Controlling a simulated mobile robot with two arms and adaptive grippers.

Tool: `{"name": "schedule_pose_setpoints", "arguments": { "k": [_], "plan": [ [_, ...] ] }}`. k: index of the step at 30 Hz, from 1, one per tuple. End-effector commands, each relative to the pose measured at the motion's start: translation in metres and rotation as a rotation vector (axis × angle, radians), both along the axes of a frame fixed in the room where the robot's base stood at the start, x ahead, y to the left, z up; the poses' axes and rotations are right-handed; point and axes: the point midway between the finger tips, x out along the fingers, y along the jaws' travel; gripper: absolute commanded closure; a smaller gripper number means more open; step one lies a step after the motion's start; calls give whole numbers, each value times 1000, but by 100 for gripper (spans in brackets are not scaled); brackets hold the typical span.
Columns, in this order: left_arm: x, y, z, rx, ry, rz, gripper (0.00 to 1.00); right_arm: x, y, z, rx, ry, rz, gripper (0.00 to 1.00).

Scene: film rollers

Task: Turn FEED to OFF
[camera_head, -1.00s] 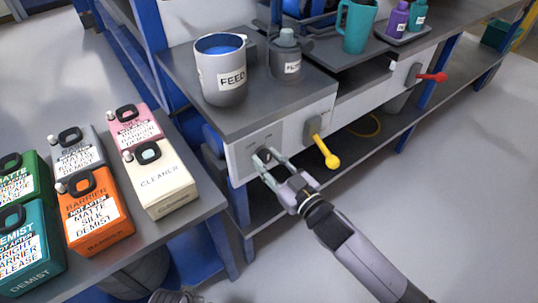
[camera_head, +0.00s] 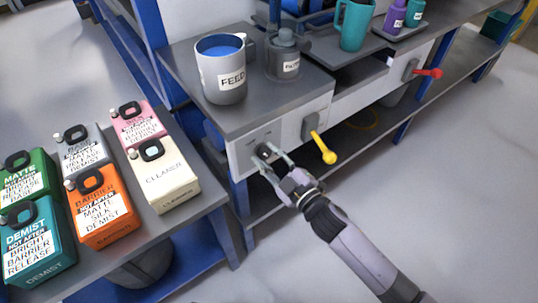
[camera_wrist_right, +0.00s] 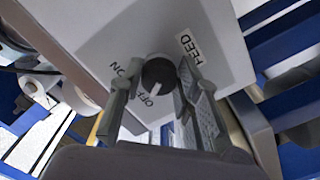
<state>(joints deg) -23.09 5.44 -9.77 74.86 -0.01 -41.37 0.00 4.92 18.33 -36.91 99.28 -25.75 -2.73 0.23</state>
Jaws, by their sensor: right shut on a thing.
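The FEED knob (camera_wrist_right: 158,73) is a round black dial with a white pointer mark on a light grey panel (camera_wrist_right: 105,38). In the right wrist view the FEED label (camera_wrist_right: 188,46), the ON label (camera_wrist_right: 134,68) and the OFF label (camera_wrist_right: 149,100) surround it. The pointer mark is on the side toward OFF. The knob also shows small and partly hidden in the head view (camera_head: 263,149). My right gripper (camera_head: 268,159) is shut on the knob, one finger on each side. My left gripper is not in view.
A yellow-handled lever (camera_head: 324,150) is right of the knob, and a red-handled one (camera_head: 430,72) farther right. A FEED cup (camera_head: 222,88) stands on the grey bench top (camera_head: 215,122). Several labelled jugs, including a cream CLEANER jug (camera_head: 165,180), stand on the left table. Floor at right is clear.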

Motion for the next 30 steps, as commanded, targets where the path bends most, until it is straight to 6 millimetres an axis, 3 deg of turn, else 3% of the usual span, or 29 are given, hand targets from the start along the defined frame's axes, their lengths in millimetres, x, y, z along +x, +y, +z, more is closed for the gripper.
{"name": "schedule_pose_setpoints", "arguments": {
  "k": [13,14,23,30],
  "plan": [
    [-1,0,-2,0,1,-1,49,0,0,0,-11,-7,1,97],
    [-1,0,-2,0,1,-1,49,0,0,0,-11,-7,1,69],
    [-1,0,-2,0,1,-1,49,0,0,0,-10,-7,0,49],
    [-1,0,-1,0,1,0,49,0,0,0,-9,-6,0,49]
  ]
}}
